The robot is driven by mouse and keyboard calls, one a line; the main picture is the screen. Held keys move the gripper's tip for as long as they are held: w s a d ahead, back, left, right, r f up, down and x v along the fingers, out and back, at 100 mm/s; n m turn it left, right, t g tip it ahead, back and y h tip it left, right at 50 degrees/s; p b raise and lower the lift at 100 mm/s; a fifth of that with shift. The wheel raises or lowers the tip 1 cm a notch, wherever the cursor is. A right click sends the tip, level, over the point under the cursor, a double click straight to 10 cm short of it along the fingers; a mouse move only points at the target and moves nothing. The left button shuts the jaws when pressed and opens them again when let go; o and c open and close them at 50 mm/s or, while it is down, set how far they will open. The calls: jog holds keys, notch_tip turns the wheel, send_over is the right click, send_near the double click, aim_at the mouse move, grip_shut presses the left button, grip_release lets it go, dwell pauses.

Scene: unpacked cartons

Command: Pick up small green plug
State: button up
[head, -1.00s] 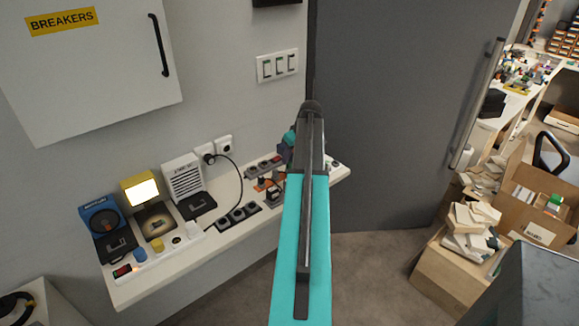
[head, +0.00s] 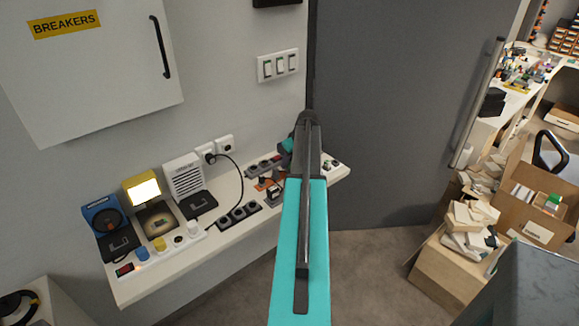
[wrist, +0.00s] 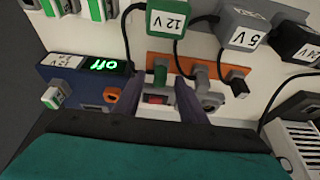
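In the wrist view, a small green plug (wrist: 160,74) stands upright in the orange power strip (wrist: 205,72). A second small plug, white with a green label (wrist: 54,97), sits at the left by the blue box (wrist: 85,90). My gripper (wrist: 158,92) is open, its two dark fingers spread on either side of the strip's red switch (wrist: 157,99), just in front of the upright green plug. I cannot tell whether a finger touches it. In the head view my arm hides the gripper and both plugs.
A green 12 V adapter (wrist: 168,18) and a grey 5 V adapter (wrist: 243,28) stand behind the strip, their cables hanging close to my fingers. The white shelf (head: 150,285) is crowded along the wall. Open floor (head: 370,275) lies to the right.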

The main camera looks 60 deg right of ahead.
aim_at(290, 163)
grip_shut()
jog(key=shift+r, duration=0.1)
notch_tip(290, 163, up, 10)
jog(key=b, duration=0.2)
jog(key=shift+b, duration=0.3)
dwell(0.5)
dwell(0.5)
